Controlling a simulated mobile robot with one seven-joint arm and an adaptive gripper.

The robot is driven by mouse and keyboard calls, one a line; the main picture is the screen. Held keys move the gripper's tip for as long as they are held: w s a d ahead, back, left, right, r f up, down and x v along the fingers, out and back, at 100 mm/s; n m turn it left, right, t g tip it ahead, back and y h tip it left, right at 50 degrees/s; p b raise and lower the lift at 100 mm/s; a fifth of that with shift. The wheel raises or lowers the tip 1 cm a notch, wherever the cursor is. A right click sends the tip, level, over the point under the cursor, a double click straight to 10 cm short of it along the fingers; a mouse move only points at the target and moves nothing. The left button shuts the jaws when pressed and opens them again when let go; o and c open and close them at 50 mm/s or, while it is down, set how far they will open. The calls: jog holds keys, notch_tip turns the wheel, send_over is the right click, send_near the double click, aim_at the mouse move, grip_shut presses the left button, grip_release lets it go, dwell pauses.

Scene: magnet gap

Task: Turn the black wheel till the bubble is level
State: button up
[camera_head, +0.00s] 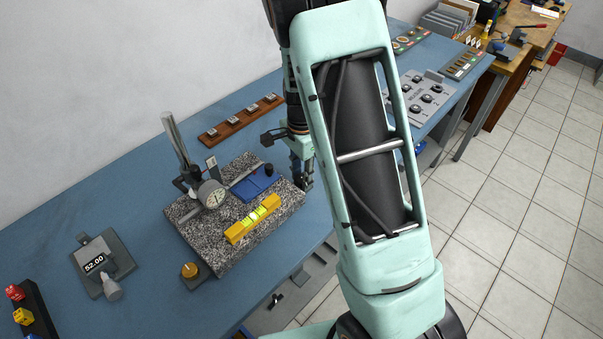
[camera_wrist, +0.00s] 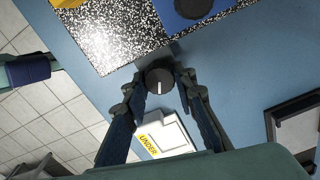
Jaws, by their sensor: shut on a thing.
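The black wheel (camera_wrist: 159,82), with a white mark on its top, sits beside the edge of the speckled granite plate (camera_wrist: 110,40) in the wrist view. My gripper (camera_wrist: 160,84) is shut on the wheel, one finger on each side. In the head view my gripper (camera_head: 303,178) is at the plate's right corner, where the wheel is hidden. The bubble is too small to read.
A dial gauge (camera_head: 212,194) on a stand and a blue block (camera_head: 254,184) with a black knob share the plate. A brass-coloured knob (camera_head: 189,270) is at its front left corner. A display (camera_head: 95,264) stands left.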

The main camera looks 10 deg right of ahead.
jog(key=shift+r+m, duration=0.1)
jog(key=shift+m, duration=0.5)
jog(key=o, duration=1.2)
jog(key=shift+c, duration=0.2)
notch_tip(320, 180, up, 12)
dwell(0.6)
